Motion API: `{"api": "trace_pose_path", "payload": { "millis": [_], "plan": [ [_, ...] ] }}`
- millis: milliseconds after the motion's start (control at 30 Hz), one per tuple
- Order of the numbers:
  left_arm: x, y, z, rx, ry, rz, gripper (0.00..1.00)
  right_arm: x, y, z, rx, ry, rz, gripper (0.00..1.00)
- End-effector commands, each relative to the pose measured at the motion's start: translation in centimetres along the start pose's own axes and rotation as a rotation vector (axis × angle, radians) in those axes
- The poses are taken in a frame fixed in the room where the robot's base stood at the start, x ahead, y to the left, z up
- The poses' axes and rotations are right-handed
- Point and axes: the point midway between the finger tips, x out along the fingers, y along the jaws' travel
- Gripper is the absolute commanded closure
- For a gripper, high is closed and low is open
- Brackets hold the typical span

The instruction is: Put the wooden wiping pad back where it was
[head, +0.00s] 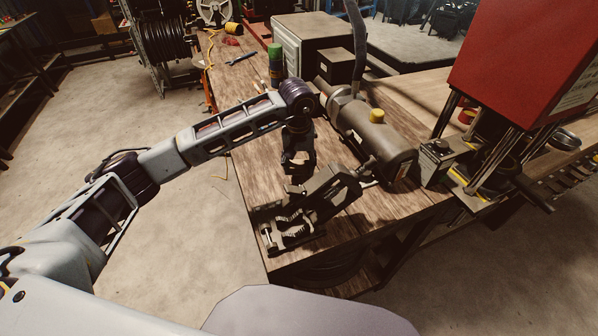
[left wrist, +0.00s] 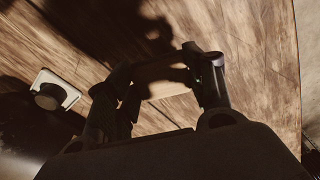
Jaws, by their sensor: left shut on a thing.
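My left gripper (head: 297,172) points down over the wooden bench (head: 240,160), just behind a dark vise-like clamp (head: 315,205). In the left wrist view its two dark fingers (left wrist: 165,88) stand apart, with a dark bar-like shape between them and brown wood grain beyond. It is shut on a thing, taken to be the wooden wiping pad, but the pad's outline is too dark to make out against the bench. No other wiping pad can be made out. My right gripper is not in view.
A grey cylindrical machine (head: 372,135) with a yellow cap stands right of the gripper. A red press (head: 520,60) is farther right. A green-topped can (head: 274,65) and grey cabinet (head: 300,45) stand behind. The bench's left strip is mostly bare.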

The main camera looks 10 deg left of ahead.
Motion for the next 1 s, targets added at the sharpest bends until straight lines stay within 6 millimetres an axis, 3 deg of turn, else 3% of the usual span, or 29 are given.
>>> {"api": "trace_pose_path", "payload": {
  "millis": [167, 600, 1000],
  "plan": [
    [0.2, 0.0, 0.0, 0.0, -0.001, 0.0, 0.95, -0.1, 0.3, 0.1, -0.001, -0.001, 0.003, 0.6],
    [3.6, -0.1, 0.3, 0.0, -0.001, 0.0, 0.95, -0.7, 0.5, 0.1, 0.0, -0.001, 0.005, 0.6],
    [3.9, -0.1, 0.3, 0.0, 0.001, 0.0, 0.95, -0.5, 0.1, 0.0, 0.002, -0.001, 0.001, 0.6]
  ]
}}
